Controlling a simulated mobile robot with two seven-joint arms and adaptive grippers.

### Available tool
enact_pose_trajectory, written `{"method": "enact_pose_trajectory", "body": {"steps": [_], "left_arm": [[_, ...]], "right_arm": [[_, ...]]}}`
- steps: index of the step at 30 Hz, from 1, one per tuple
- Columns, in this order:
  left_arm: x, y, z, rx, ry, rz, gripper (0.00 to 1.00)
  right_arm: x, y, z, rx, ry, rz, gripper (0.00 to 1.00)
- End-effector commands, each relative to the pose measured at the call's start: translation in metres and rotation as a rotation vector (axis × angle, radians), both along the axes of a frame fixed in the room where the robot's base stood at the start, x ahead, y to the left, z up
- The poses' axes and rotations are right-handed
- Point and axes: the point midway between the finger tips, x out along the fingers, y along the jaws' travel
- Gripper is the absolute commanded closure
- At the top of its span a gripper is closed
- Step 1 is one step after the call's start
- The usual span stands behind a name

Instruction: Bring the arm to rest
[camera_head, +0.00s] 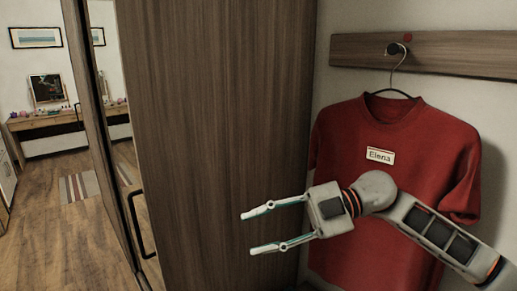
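My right gripper (247,232) is at the lower middle of the head view, its arm (430,227) coming in from the right edge. Its two fingers are spread apart and point left, with nothing between them. It is in front of the brown wooden panel (222,110). The wrist and forearm are in front of a red T-shirt (345,135) and hide part of it. My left gripper is not in the view.
The T-shirt, labelled "Elena" (380,156), hangs by a hanger (399,64) from a knob (394,49) on a wooden wall rail (450,53). A black handle (141,225) is left of the panel. Open floor (55,240), a rug and a desk (45,122) are at left.

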Motion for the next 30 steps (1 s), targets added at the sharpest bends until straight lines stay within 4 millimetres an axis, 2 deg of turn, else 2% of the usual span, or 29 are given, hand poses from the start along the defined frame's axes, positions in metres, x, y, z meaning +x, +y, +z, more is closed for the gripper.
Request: {"method": "enact_pose_trajectory", "body": {"steps": [3,8,13,17,20,24,26,30], "left_arm": [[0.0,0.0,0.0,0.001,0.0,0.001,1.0],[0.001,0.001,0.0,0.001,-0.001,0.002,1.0],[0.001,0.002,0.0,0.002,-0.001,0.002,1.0],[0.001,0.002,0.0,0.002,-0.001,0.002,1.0],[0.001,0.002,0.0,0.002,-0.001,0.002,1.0],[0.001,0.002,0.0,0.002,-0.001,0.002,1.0],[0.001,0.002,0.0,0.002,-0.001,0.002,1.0],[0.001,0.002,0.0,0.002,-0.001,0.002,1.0]], "right_arm": [[-0.006,0.018,-0.006,0.197,0.031,-0.045,0.63],[0.001,0.023,-0.014,0.423,0.077,-0.185,0.63],[0.02,0.009,-0.038,0.597,0.149,-0.41,0.63],[0.036,-0.013,-0.074,0.673,0.22,-0.62,0.63],[0.044,-0.036,-0.112,0.69,0.282,-0.794,0.63],[0.043,-0.073,-0.181,0.654,0.381,-1.045,0.63],[0.036,-0.09,-0.216,0.616,0.427,-1.15,0.63],[0.005,-0.128,-0.299,0.485,0.539,-1.372,0.63]]}}
